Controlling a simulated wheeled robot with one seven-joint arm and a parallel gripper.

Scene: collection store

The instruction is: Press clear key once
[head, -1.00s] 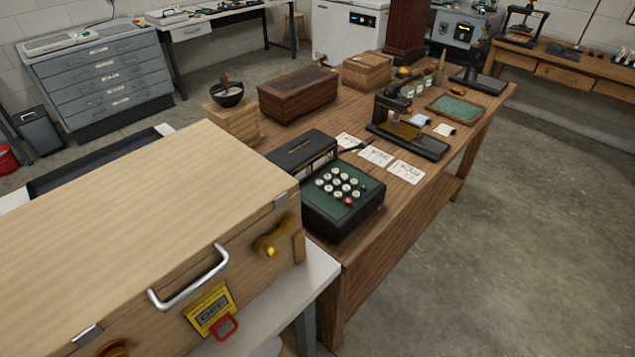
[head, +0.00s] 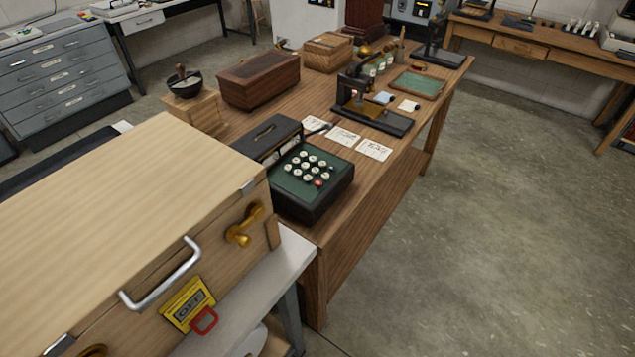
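A black key machine with a green top (head: 308,181) sits at the near end of the long wooden table (head: 330,262). It bears rows of round white keys (head: 307,163), one red key (head: 318,183) and a dark key near its right edge. The key labels are too small to read, so I cannot tell which is the clear key. My gripper is not in view.
A large wooden case (head: 130,210) with a metal handle stands close in front on a pale bench (head: 280,266). A black instrument (head: 370,105), white cards (head: 342,136) and a dark wooden box (head: 258,80) are on the table. The floor (head: 490,220) at right is clear.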

